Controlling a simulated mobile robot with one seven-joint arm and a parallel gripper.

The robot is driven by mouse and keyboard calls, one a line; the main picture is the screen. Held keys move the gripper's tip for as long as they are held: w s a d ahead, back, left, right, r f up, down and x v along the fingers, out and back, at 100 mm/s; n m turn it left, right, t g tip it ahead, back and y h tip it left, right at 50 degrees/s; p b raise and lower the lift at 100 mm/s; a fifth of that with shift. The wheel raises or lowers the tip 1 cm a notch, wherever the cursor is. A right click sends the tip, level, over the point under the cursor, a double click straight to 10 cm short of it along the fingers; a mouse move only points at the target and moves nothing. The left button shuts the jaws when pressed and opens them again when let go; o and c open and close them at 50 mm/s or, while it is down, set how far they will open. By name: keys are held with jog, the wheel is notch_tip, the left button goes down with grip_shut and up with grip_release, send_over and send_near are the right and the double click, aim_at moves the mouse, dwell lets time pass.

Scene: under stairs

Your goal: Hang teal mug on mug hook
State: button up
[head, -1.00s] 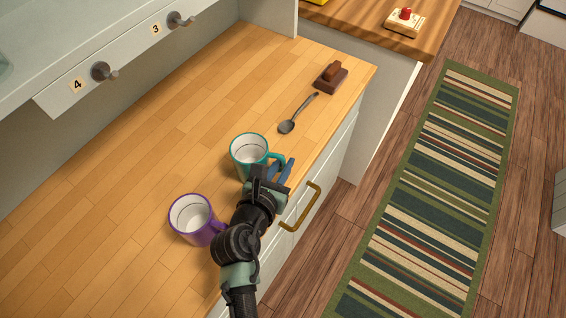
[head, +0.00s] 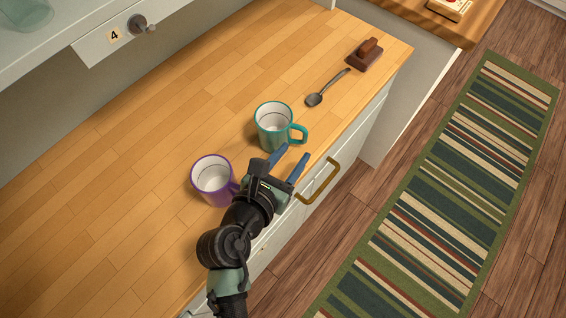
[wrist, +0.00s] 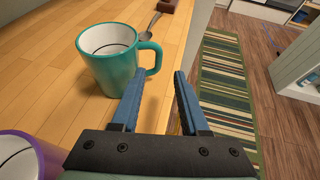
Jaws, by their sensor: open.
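The teal mug (head: 273,131) stands upright on the wooden counter, with its handle toward the right, near the counter's front edge. My gripper (head: 292,160) is open and empty, just in front of the mug and apart from it. In the wrist view the teal mug (wrist: 110,66) is ahead and to the left of my open blue fingers (wrist: 155,88), with its handle near the left fingertip. A grey mug hook (head: 139,24) sticks out from the white rail beside the label 4, at the upper left.
A purple mug (head: 212,176) stands left of my gripper, close to my arm. A spoon (head: 326,88) and a brown wooden block with a handle (head: 366,54) lie farther along the counter. A brass drawer handle (head: 318,184) juts from the front. The counter's left part (head: 100,190) is clear.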

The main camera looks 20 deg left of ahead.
jog(key=v, duration=0.4)
jog(key=w+d+r+m+t, duration=0.15)
jog(key=w+r+m, duration=0.25)
jog(key=r+m, duration=0.45)
jog(key=w+r+m+t+y, duration=0.1)
jog(key=w+r+m+t, duration=0.3)
jog(key=r, duration=0.7)
jog(key=w+d+r+m+t, duration=0.1)
jog(key=w+r+m, duration=0.2)
jog(key=r+m, duration=0.55)
jog(key=s+d+r+m+t, duration=0.2)
jog(key=s+r+m, duration=0.1)
jog(key=r, duration=0.6)
jog(key=s+d+r+m+t, duration=0.3)
jog(key=r+m, duration=0.3)
jog(key=r, duration=0.3)
jog(key=s+d+r+m+t, duration=0.2)
jog(key=s+r+m, duration=0.1)
jog(key=r, duration=0.6)
jog(key=shift+s+d+r+m+y, duration=0.15)
jog(key=shift+s+r+m+y, duration=0.15)
jog(key=shift+m, duration=0.4)
jog(key=shift+t, duration=0.25)
